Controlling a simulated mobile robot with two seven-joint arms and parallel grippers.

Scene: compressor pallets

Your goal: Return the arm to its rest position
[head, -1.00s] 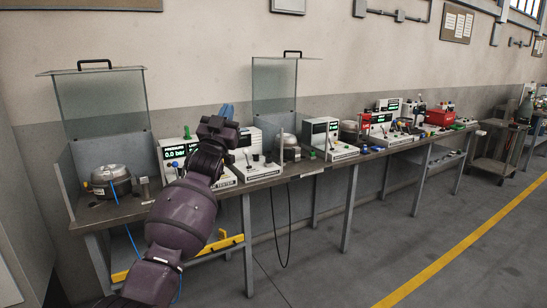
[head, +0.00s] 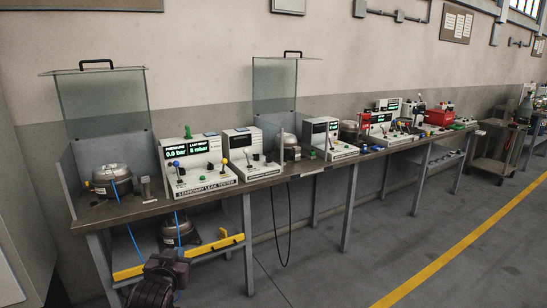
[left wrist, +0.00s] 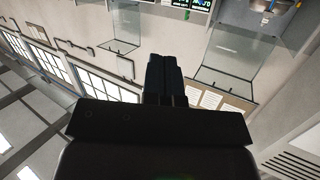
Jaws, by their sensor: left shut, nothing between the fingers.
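My left arm (head: 160,280) shows only at the bottom left of the head view, low in front of the bench. My left gripper (left wrist: 163,65) shows in the left wrist view, its two dark fingers together and nothing between them. In that view it points at open air, with the wall, windows and clear guards seen at a steep tilt. The fingers do not show clearly in the head view. My right gripper is in neither view.
A long workbench (head: 150,207) runs along the wall with a leak tester (head: 200,165) and other test units. A silver compressor (head: 112,180) stands at its left end; another (head: 180,230) is on the lower shelf. The floor (head: 330,270) in front is clear.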

